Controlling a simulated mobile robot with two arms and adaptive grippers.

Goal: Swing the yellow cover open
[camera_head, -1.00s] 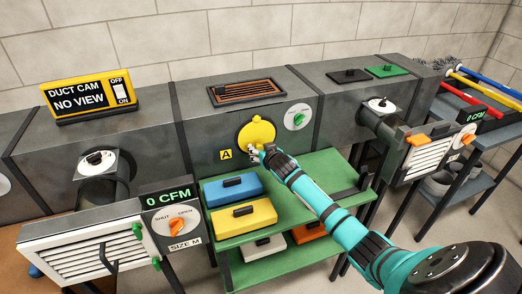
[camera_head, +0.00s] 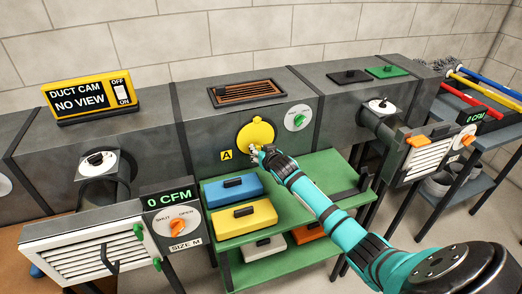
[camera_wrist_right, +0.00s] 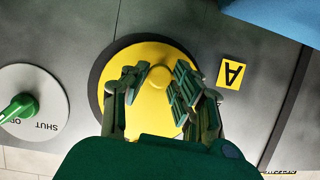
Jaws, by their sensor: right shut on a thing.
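The yellow cover (camera_head: 256,132) is a round disc with a small tab at its top, on the front of the middle grey duct box. It lies over a dark round rim that shows along its edge in the right wrist view. In that view the cover (camera_wrist_right: 150,100) has a small round yellow knob (camera_wrist_right: 157,76). My right gripper (camera_head: 256,153) is at the cover's lower part, its two fingers (camera_wrist_right: 157,84) on either side of the knob and shut on it. The exact finger contact is hard to see. My left gripper is not in view.
A yellow label A (camera_head: 226,155) is left of the cover and a green-knob dial (camera_head: 298,118) is right of it. Below, a green shelf (camera_head: 300,190) holds blue and yellow boxes. The duct cam display (camera_head: 92,97) stands at the upper left.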

